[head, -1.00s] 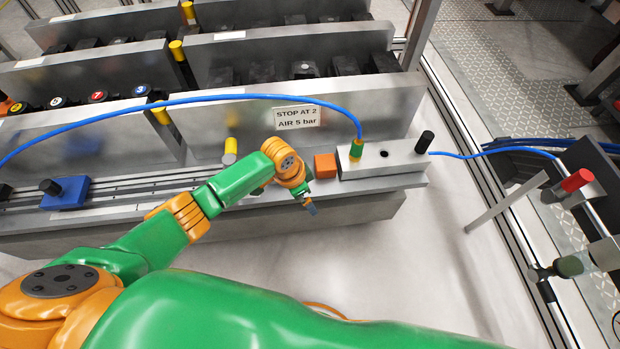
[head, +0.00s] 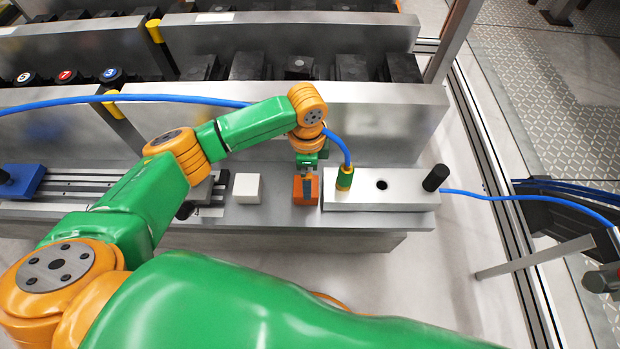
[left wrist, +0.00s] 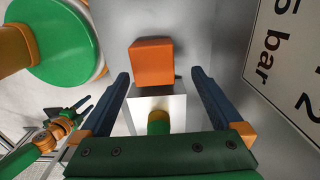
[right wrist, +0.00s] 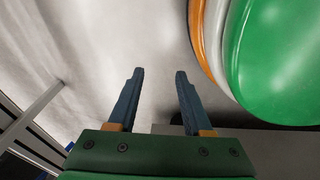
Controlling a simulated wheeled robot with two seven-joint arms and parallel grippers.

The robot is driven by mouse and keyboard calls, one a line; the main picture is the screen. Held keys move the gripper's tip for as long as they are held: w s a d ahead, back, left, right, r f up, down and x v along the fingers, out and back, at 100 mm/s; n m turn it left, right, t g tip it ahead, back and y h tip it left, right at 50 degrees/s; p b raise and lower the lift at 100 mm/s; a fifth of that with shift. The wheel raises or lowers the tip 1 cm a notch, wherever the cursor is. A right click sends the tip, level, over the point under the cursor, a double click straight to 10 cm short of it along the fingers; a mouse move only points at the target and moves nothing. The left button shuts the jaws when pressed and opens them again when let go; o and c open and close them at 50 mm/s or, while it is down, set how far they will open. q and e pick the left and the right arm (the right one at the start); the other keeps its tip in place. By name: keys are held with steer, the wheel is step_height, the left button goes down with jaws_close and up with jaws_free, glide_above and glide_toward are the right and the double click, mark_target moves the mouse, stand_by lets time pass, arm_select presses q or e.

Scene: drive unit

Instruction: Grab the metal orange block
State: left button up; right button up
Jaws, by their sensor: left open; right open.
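The orange block (head: 306,196) sits on the grey ledge just left of the silver metal box (head: 385,190). My left gripper (head: 307,172) points down close over the block in the head view and partly covers it. In the left wrist view the orange block (left wrist: 152,60) lies ahead of the open, empty fingers (left wrist: 160,78), near the line between their tips. I cannot tell whether they touch it. My right gripper (right wrist: 160,73) is open and empty over pale floor. It also shows small at the left of the left wrist view (left wrist: 80,106).
A white cube (head: 247,187) stands on the ledge left of the orange block. A blue hose (head: 200,99) plugs into the metal box through a green and yellow connector (head: 344,178). A metal wall (head: 390,120) rises behind.

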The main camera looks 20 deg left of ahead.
arm_select(q)
steer(key=f+b, duration=0.1)
steer(key=f, duration=0.1)
steer(key=s+f+b, duration=0.1)
steer(key=f, duration=0.2)
steer(key=shift+a, duration=0.1)
steer(key=shift+f, duration=0.25)
steer(key=shift+r, duration=0.1)
arm_select(e)
steer(key=shift+w+a+f, duration=0.25)
steer(key=shift+w+a, duration=0.2)
steer(key=shift+w+a+f, duration=0.2)
steer(key=shift+w+a, duration=0.2)
steer(key=shift+w, duration=0.05)
arm_select(q)
jaws_close()
